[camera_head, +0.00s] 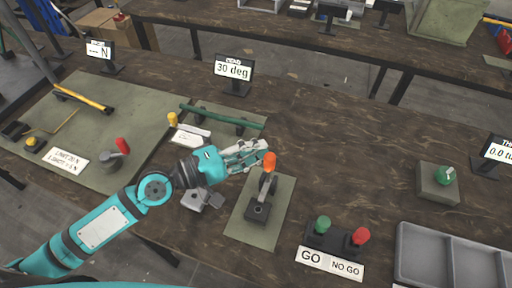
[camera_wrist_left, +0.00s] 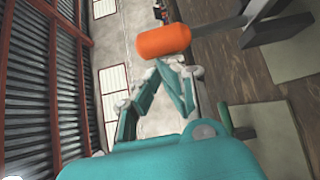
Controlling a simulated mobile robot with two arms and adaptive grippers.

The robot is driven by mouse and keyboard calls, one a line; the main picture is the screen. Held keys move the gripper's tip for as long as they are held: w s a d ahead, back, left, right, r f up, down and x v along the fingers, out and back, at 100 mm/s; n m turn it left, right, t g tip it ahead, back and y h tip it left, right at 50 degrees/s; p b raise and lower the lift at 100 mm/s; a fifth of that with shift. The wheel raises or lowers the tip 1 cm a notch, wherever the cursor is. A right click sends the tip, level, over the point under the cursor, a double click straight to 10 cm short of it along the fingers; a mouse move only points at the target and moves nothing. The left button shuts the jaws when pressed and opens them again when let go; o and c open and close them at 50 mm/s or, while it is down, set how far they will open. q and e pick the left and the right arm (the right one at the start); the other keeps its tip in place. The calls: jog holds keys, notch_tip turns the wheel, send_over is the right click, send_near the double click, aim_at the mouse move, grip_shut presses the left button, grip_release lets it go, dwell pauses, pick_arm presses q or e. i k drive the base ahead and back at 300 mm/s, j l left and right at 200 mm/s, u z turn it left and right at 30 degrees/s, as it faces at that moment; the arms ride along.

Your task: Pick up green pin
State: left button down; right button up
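A green pin (camera_head: 323,222) stands upright beside a red one in a dark holder behind the GO / NO GO sign. Another green round-topped piece (camera_head: 446,175) sits on a grey block at the right; I cannot tell for certain which one the task means. My left gripper (camera_head: 262,152) is above the bench, left of both green pieces, beside the orange handle (camera_head: 269,161) of a small press. Its fingers look apart with nothing between them. In the left wrist view the orange handle (camera_wrist_left: 163,40) is just beyond the fingertips (camera_wrist_left: 172,70). My right gripper is out of view.
The press base (camera_head: 258,211) stands on a green mat, between my left gripper and the GO pin. The red pin (camera_head: 360,237) is close to the green one. A grey compartment tray (camera_head: 402,255) is at the lower right.

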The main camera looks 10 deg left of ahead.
aim_at(323, 222)
jog(key=k+j, duration=0.15)
jog(key=j, duration=0.2)
jog(key=k+j, duration=0.15)
jog(key=j, duration=0.25)
jog(key=k+j, duration=0.15)
jog(key=j, duration=0.2)
